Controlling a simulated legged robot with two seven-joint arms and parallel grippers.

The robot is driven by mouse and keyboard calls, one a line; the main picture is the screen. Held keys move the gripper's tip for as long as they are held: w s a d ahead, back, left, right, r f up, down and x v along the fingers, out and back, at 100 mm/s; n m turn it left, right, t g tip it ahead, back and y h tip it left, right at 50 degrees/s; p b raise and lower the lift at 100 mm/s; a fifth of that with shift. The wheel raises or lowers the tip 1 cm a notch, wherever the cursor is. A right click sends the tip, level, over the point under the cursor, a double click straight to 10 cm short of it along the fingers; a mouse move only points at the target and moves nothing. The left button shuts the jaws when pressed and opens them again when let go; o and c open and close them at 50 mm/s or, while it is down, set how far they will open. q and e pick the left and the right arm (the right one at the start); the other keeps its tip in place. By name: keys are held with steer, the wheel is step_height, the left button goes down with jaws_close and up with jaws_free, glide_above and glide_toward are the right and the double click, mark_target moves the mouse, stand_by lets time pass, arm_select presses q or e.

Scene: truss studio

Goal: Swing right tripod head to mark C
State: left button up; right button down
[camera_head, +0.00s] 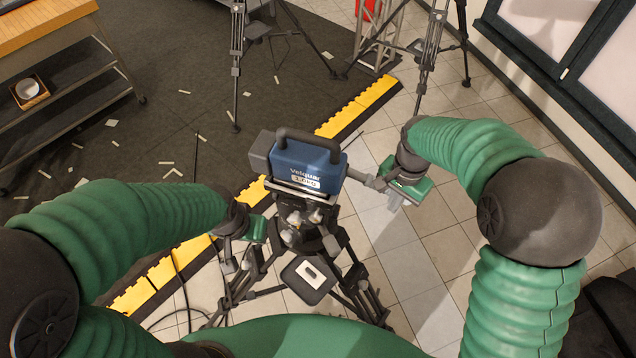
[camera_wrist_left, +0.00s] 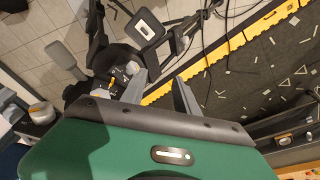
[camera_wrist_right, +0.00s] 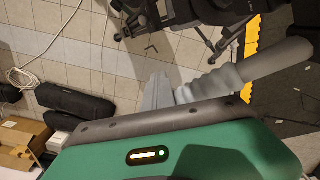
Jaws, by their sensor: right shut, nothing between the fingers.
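The tripod head (camera_head: 303,217) stands in front of me on dark legs. It carries a blue camera (camera_head: 300,165) with a top handle. A grey pan handle (camera_head: 371,181) reaches from the head to the right; in the right wrist view the thick grey handle (camera_wrist_right: 262,72) lies beside my fingers. My right gripper (camera_head: 395,201) is at the handle's outer end, shut and empty; whether it touches the handle I cannot tell. My left gripper (camera_wrist_left: 161,92) is open and empty, near the head's left side. Mark C cannot be made out.
A grey plate with a white label (camera_head: 309,276) sits low between the tripod legs. A yellow-edged dark mat (camera_head: 357,104) and a cable (camera_head: 182,285) lie behind and left. A wheeled shelf cart (camera_head: 62,75) stands at the far left.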

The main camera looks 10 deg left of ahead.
steer(key=shift+w+a, duration=0.1)
steer(key=shift+w, duration=0.65)
steer(key=shift+w+p, duration=0.1)
steer(key=shift+p, duration=0.2)
steer(key=shift+w+a, duration=0.1)
steer(key=shift+w, duration=0.1)
step_height(320, 180, up, 9)
steer(key=s+p, duration=0.1)
steer(key=p, duration=0.7)
steer(key=shift+s+d, duration=0.2)
steer(key=shift+s, duration=0.05)
stand_by(0.5)
